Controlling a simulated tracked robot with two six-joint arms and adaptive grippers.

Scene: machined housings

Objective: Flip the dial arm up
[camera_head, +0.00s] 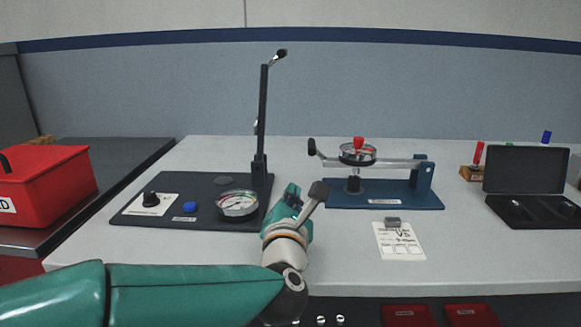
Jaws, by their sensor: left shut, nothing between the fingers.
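The dial arm (400,163) is a silver bar hinged on a blue post at the right of a blue base plate (385,201). It lies roughly level, with a black knob (311,146) at its left end. A round dial gauge (357,155) with a red cap sits on the bar, its stem over a small dark block (354,186). My left gripper (318,191) is shut and empty. In the picture it shows below the knob, just left of the base plate, apart from the knob. My right gripper is not in view.
A dark plate (185,177) at left holds a tall upright post (262,115), a gauge (238,205) and a black knob. A paper label (399,242) lies in front of the dial base. An open black case (524,170) stands right; a red box (45,187) stands far left.

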